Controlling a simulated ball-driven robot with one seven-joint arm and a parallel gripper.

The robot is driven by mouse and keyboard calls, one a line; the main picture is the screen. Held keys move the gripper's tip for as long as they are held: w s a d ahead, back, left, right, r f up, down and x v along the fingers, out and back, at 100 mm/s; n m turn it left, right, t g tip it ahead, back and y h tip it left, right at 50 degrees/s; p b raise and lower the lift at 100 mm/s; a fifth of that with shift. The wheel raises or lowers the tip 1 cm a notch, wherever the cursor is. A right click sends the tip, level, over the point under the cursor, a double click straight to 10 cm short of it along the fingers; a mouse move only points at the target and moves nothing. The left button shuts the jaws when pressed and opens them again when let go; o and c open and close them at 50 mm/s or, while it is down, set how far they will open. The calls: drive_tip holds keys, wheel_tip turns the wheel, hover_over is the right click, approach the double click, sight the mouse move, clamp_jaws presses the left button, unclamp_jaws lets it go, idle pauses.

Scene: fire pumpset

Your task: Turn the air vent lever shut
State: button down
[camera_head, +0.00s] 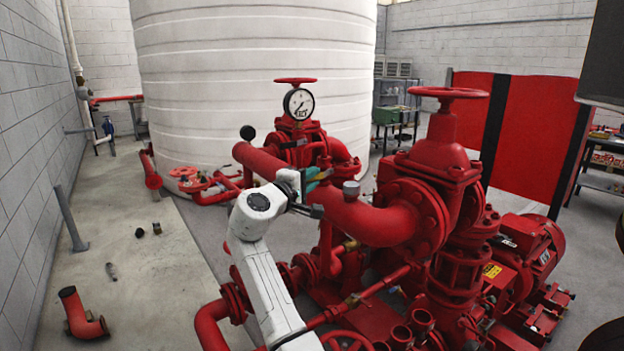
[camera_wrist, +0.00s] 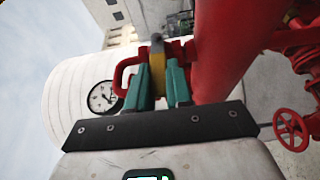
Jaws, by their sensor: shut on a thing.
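My gripper (camera_wrist: 161,75) has teal fingers, one on each side of a yellow piece with a grey end, which I take to be the air vent lever (camera_wrist: 157,50). The fingers are shut on it, and they hide much of its shape. A large red pipe (camera_wrist: 225,45) runs close by on the right in the wrist view. In the head view my gripper (camera_head: 316,180) is beside the red pipe (camera_head: 372,222), left of a grey cap on top of it (camera_head: 351,190). The lever cannot be made out clearly there.
A pressure gauge (camera_head: 298,103) and a red handwheel (camera_head: 295,80) stand behind my gripper. A large red valve (camera_head: 437,160) and a motor (camera_head: 530,245) are to the right. A white tank (camera_head: 250,60) fills the back. The floor at left is mostly free, with a loose red elbow pipe (camera_head: 82,315).

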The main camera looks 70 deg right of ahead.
drive_tip(key=c, duration=1)
unclamp_jaws()
drive_tip(key=shift+s+d, duration=0.3)
drive_tip(key=shift+s, duration=0.25)
drive_tip(key=shift+w+a, duration=0.25)
drive_tip(key=shift+a, duration=0.1)
drive_tip(key=a, duration=0.3)
drive_tip(key=w+a, duration=0.1)
drive_tip(key=a, duration=0.2)
drive_tip(key=a+b, duration=0.1)
drive_tip(key=a, duration=0.3)
drive_tip(key=shift+w, duration=0.2)
